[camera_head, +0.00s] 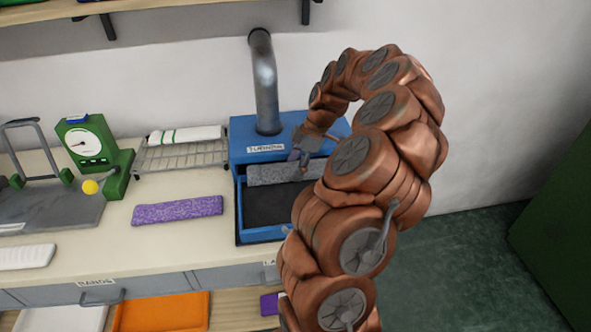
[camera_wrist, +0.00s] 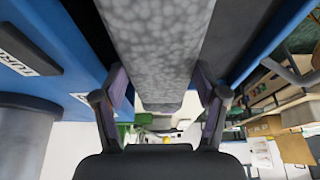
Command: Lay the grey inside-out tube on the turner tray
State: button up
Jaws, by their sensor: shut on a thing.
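The grey speckled tube (camera_head: 280,172) is in my gripper (camera_head: 308,156), lying crosswise over the back part of the turner tray (camera_head: 268,207). The tray has a dark floor and a blue rim and sits at the front of the blue turner (camera_head: 250,147). In the wrist view the tube (camera_wrist: 160,45) runs between the two fingers of my gripper (camera_wrist: 160,95), which are shut on it. I cannot tell whether the tube touches the tray floor. My arm hides the tray's right side.
A purple tube (camera_head: 178,210) lies on the counter left of the tray. A wire rack (camera_head: 180,155) holds a white, green-striped tube (camera_head: 186,135). A green dial gauge (camera_head: 92,145) stands farther left. A metal pipe (camera_head: 265,85) rises from the turner. The front tray floor is clear.

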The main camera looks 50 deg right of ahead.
notch_tip(320, 180, down, 2)
jog(key=shift+a+f+p, duration=0.1)
jog(key=shift+f+p, duration=0.05)
jog(key=shift+p, duration=0.3)
jog(key=shift+f+b, duration=0.65)
jog(key=shift+b, duration=0.35)
jog(key=o, duration=0.6)
jog(key=shift+r, duration=0.15)
